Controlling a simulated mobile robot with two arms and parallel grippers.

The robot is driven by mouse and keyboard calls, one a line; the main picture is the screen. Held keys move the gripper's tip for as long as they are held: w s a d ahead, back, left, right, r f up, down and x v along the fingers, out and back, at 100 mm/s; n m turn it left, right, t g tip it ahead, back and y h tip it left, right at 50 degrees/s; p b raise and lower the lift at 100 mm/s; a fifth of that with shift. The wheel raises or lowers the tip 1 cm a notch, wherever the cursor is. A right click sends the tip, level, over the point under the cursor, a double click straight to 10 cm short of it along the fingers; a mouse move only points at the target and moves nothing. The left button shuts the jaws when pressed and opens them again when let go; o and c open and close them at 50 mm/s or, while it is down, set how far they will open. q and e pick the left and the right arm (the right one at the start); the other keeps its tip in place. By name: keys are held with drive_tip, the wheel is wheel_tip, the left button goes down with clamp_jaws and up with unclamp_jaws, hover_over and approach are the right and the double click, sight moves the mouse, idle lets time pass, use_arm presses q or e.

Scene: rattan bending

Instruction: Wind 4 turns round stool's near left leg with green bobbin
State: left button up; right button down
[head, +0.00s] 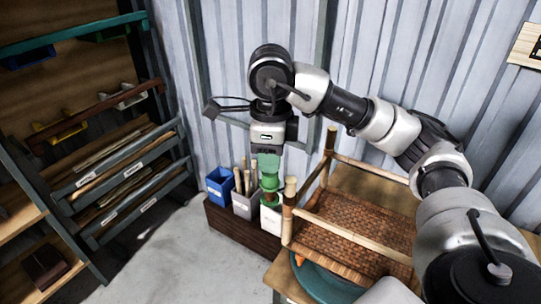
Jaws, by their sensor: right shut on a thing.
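The stool stands on the wooden table at right, with a brown woven seat (355,226) and pale wooden posts rising above it. Its near left leg (288,217) is the light post at the front left corner. My right gripper (268,168) points down, shut on the green bobbin (270,186), just left of the top of that leg. The bobbin looks apart from the leg, but the exact gap cannot be told. I cannot make out any strand wound on the leg. My left gripper is not in view.
A long dark wooden box (232,222) with a blue bin (219,186), a grey bin and upright sticks stands behind and left of the stool. A teal round thing (325,283) lies at the table's front. Shelving (120,165) fills the left; open floor lies between.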

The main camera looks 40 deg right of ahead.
wheel_tip(320, 180, up, 8)
drive_tip(key=p, duration=0.6)
drive_tip(key=shift+r+p, duration=0.2)
drive_tip(key=shift+p, duration=0.2)
drive_tip(key=shift+f, duration=0.1)
